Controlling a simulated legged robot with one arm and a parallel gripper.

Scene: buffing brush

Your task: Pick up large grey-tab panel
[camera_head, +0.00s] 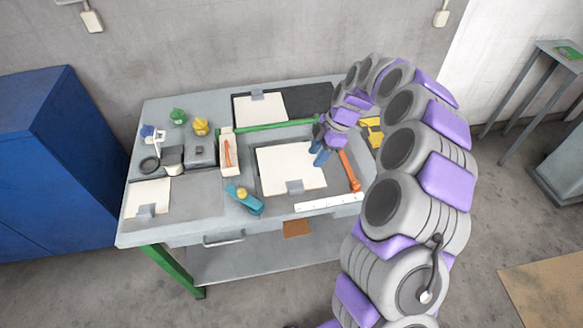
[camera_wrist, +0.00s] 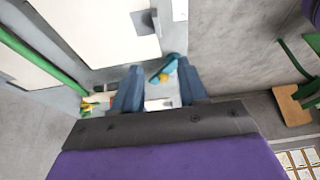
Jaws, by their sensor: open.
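The large white panel with a grey tab (camera_head: 285,165) lies flat near the middle of the workbench, its tab at the front edge. In the wrist view this panel (camera_wrist: 90,28) is at the top, with its grey tab at its right end. My gripper (camera_head: 320,152) is above the panel's right edge in the head view, blue fingers pointing down. In the wrist view my gripper (camera_wrist: 160,88) is open, with nothing held between the fingers. Two other grey-tabbed white panels show: one at the back (camera_head: 262,110) and a smaller one at front left (camera_head: 148,194).
A teal tool (camera_head: 243,201) lies left of the panel's tab. An orange-handled tool (camera_head: 350,172) and a white ruler (camera_head: 328,202) lie to the right and front. A green strip (camera_head: 275,126) runs behind.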

